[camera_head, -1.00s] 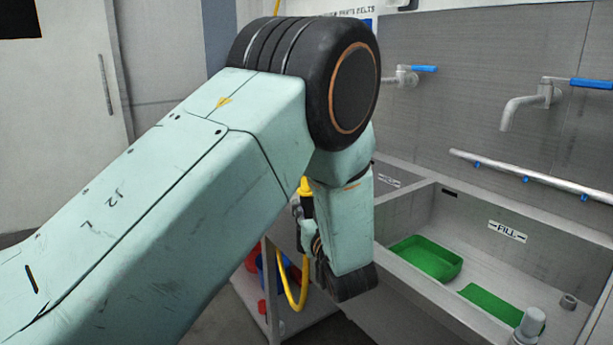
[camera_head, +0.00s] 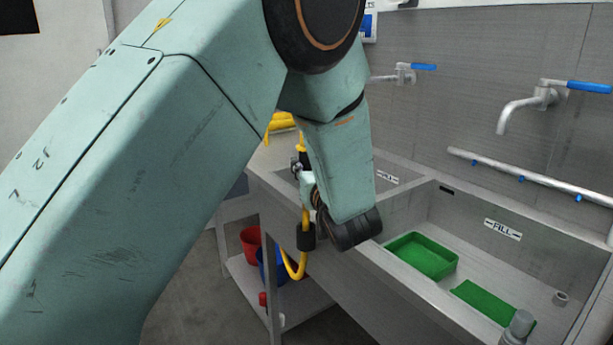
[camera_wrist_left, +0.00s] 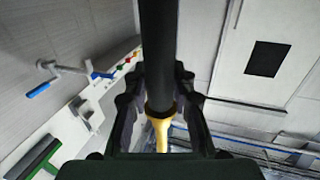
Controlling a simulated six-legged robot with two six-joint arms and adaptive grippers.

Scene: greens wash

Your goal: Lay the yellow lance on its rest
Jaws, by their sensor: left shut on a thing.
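The yellow lance (camera_wrist_left: 158,108) shows in the left wrist view as a thick black rod with a yellow part below it. My left gripper (camera_wrist_left: 158,78) is shut on it, with a dark finger on each side. In the head view, my left wrist hides most of the grip. A black and yellow piece of the lance (camera_head: 306,236) hangs upright there beside the wrist, in front of the sink's edge, and a yellow hose (camera_head: 294,270) loops below it. I cannot make out the rest for certain. My right gripper is not in view.
The steel sink (camera_head: 400,290) holds a green tray (camera_head: 422,257) and a green mat (camera_head: 494,302). Blue-handled taps (camera_head: 545,92) and a rail (camera_head: 515,173) are on the wall. A red bucket (camera_head: 250,243) stands on the lower shelf. A yellow object (camera_head: 280,122) lies behind my arm.

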